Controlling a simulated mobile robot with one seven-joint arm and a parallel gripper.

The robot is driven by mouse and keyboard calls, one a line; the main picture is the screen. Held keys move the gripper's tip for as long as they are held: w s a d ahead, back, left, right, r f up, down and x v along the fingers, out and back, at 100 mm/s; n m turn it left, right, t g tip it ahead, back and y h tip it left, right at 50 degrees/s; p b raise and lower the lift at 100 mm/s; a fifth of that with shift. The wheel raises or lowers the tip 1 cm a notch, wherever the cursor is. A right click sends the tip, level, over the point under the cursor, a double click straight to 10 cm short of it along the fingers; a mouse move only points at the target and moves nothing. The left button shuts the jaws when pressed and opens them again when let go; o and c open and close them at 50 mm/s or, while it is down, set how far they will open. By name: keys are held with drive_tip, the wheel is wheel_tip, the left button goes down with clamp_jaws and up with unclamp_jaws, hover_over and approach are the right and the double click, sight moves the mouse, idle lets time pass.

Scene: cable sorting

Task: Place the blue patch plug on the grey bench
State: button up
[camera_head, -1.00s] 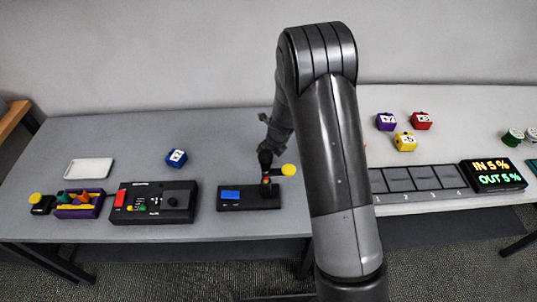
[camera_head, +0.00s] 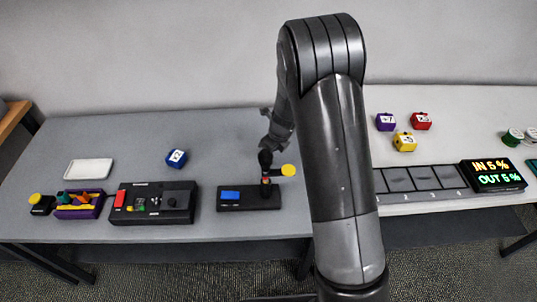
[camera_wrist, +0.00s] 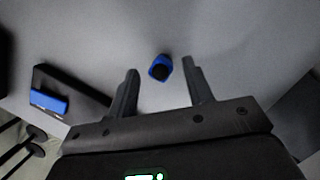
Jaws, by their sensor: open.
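In the wrist view, a blue plug-like piece with a black round end (camera_wrist: 160,68), which looks like the blue patch plug, is on the grey bench surface (camera_wrist: 210,45). My gripper (camera_wrist: 160,72) is open, with one finger on each side of the plug and a clear gap on both sides. In the head view I cannot make out the plug; my arm covers part of the grey bench (camera_head: 110,140), and my fingers do not show clearly there.
A black device with a blue panel (camera_head: 230,195) and a yellow knob (camera_head: 288,170) stands close by. A paler bench (camera_head: 460,130) stands right.

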drive_tip(key=s+d+r+n, duration=0.2)
drive_tip(key=s+r+n, duration=0.25)
drive_tip(key=r, duration=0.35)
drive_tip(key=s+d+r+n+t, duration=0.1)
drive_tip(key=s+d+r+n, duration=0.1)
drive_tip(key=s+r+n, duration=0.45)
drive_tip(key=s+d+r+n, duration=0.2)
drive_tip(key=s+r, duration=0.1)
drive_tip(key=r, duration=0.7)
drive_tip(key=s+d+r+n+t+h, duration=0.1)
drive_tip(key=s+d+r+n, duration=0.1)
drive_tip(key=s+n, duration=0.5)
drive_tip(key=s+d+r+n+t+h, duration=0.1)
drive_tip(key=s+d+r+n, duration=0.1)
drive_tip(key=s+r+n, duration=0.2)
drive_tip(key=s+n, duration=0.3)
drive_tip(key=s, duration=0.3)
drive_tip(key=shift+s+d, duration=0.35)
drive_tip(key=shift+r, duration=0.1)
